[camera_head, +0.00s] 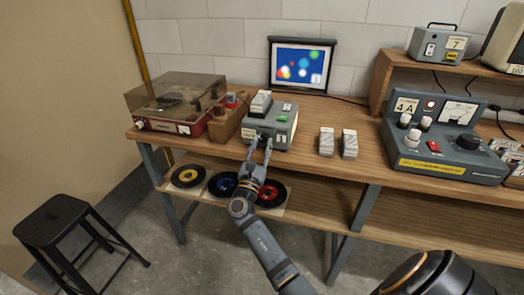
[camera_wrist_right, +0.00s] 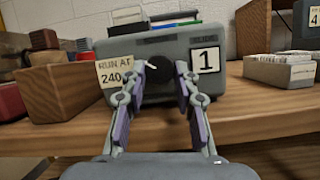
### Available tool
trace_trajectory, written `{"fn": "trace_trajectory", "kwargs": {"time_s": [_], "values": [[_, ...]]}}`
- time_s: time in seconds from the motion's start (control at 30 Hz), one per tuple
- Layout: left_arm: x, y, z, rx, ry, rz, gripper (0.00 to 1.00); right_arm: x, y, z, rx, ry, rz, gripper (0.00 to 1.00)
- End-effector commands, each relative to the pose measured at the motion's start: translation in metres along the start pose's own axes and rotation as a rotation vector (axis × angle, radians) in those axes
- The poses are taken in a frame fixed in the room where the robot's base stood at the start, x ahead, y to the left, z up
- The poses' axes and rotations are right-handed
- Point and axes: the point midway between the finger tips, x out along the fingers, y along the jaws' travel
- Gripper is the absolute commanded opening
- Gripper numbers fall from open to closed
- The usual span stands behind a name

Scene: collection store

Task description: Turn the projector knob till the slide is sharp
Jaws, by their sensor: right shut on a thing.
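The grey projector (camera_head: 284,124) stands at the bench's front edge, left of centre. In the right wrist view its front (camera_wrist_right: 215,58) bears a "RUN AT 240" note and a "1" label. My right gripper (camera_head: 260,142) reaches its front and is shut on the dark round knob (camera_wrist_right: 158,70), one finger on each side. A small white mark shows at the knob's upper left. The knob is mostly hidden by the fingers in the head view. The screen (camera_head: 299,67) behind shows soft-edged coloured discs on blue; the picture looks blurred. My left gripper is out of view.
A wooden box (camera_head: 226,124) and a record player (camera_head: 178,103) stand left of the projector. Two slide stacks (camera_head: 327,142) stand to its right, then a grey console (camera_head: 443,140). Records (camera_head: 187,176) lie on the lower shelf. A black stool (camera_head: 65,220) stands at left.

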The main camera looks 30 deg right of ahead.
Motion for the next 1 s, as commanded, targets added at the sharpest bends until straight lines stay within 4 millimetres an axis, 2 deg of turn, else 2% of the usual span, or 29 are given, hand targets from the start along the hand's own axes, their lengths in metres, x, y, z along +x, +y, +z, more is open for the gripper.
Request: {"fn": "trace_trajectory", "kwargs": {"time_s": [0.13, 0.17, 0.3, 0.57, 0.67, 1.0], "values": [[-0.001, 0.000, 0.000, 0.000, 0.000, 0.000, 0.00, 0.000, 0.000, 0.000, -0.001, 0.003, 0.001, 0.00], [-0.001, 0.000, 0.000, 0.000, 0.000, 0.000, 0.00, 0.000, 0.000, 0.000, -0.001, 0.003, 0.001, 0.33], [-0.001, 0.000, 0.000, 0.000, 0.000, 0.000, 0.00, 0.000, 0.000, 0.000, -0.002, 0.002, 0.001, 0.52], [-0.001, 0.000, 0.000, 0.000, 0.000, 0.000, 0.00, 0.000, 0.000, 0.000, -0.003, 0.001, 0.001, 0.53], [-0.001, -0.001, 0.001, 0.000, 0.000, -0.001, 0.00, -0.006, 0.000, -0.001, -0.002, 0.003, 0.001, 0.53], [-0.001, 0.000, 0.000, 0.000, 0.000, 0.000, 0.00, -0.065, 0.000, -0.001, -0.003, 0.005, -0.001, 0.53]]}}
